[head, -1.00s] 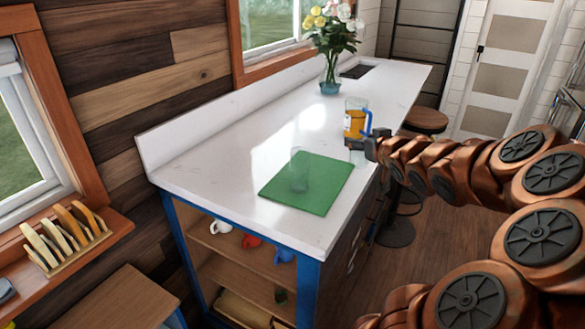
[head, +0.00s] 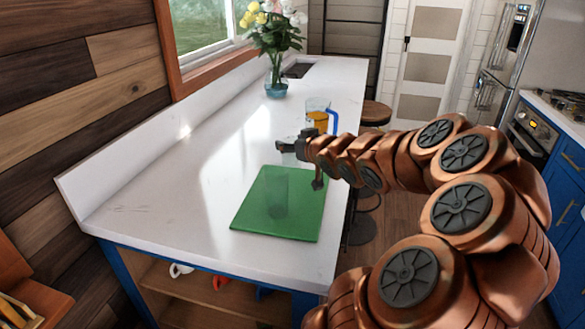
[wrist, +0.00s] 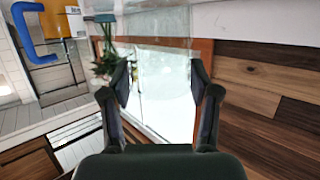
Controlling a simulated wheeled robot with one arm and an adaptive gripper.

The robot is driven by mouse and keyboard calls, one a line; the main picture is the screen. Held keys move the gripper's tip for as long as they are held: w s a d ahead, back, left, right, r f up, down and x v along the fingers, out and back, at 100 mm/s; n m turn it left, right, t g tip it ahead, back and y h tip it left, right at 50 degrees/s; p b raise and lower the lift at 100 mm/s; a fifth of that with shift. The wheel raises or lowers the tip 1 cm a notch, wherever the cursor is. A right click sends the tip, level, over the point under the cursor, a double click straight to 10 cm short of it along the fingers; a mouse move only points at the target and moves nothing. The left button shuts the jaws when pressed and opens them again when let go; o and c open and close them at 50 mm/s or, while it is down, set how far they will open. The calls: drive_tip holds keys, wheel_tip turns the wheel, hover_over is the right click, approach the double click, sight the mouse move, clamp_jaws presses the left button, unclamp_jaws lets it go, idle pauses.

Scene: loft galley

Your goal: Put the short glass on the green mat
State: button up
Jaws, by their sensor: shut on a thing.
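The green mat (head: 245,216) lies on the white counter near its front end. A clear, taller-looking glass (head: 278,192) stands on the mat. My gripper (head: 284,147) is just beyond the mat's far edge in the head view. It is shut on a clear short glass (head: 289,159), faint and partly hidden by the fingers. In the wrist view, the short glass (wrist: 160,60) fills the space between the fingertips (wrist: 162,85). I cannot tell how high its base is above the counter.
A pitcher of orange drink with a blue handle (head: 317,119) stands behind my gripper. A vase of flowers (head: 276,85) stands farther back. The counter left of the mat is clear. A round stool (head: 376,113) stands beside the counter at right.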

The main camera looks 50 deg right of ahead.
sight(292, 160)
drive_tip(key=shift+w+a+f, duration=0.1)
drive_tip(key=shift+f, duration=0.45)
drive_tip(key=shift+f+b, duration=0.9)
drive_tip(key=shift+f, duration=1)
drive_tip(key=shift+f, duration=0.1)
drive_tip(key=shift+f, duration=0.15)
drive_tip(key=o, duration=1.4)
